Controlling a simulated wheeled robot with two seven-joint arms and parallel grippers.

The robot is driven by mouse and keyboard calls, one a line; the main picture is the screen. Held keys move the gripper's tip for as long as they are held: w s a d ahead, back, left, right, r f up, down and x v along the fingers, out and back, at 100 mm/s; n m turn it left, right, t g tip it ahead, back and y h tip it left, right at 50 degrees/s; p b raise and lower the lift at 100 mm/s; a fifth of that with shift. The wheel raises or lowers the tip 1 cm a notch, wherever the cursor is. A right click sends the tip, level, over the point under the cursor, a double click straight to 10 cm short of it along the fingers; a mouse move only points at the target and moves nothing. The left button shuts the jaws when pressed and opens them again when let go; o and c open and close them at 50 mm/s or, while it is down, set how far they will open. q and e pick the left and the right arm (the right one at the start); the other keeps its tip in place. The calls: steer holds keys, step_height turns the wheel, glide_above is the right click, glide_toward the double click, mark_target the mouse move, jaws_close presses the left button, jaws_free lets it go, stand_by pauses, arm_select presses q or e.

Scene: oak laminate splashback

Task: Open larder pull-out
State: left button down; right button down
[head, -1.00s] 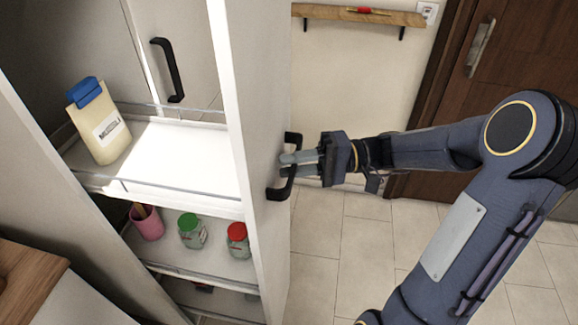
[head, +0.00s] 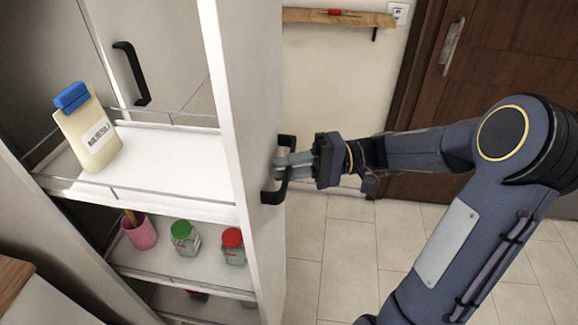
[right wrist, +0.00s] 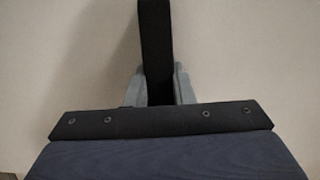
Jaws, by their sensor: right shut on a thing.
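The larder pull-out stands well out of its housing in the head view, its white front panel (head: 247,75) seen nearly edge-on. Its black bar handle (head: 278,188) is on the panel's outer face. My right gripper (head: 284,167) is shut on this handle. In the right wrist view the dark handle (right wrist: 155,45) runs between the two grey fingers (right wrist: 158,88) against the pale panel. My left gripper is not in view.
Behind stands a cabinet door with another black handle (head: 131,73). A wooden rail (head: 340,17) is on the back wall, and a brown door (head: 480,60) is at the right. The tiled floor (head: 335,240) right of the panel is clear. A wooden worktop corner (head: 14,278) is at lower left.

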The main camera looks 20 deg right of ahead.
steer(key=c, duration=1.2)
jaws_free()
steer(key=shift+c, duration=0.2)
steer(key=b+v, duration=0.1)
steer(key=v, duration=0.6)
steer(key=shift+d, duration=0.4)
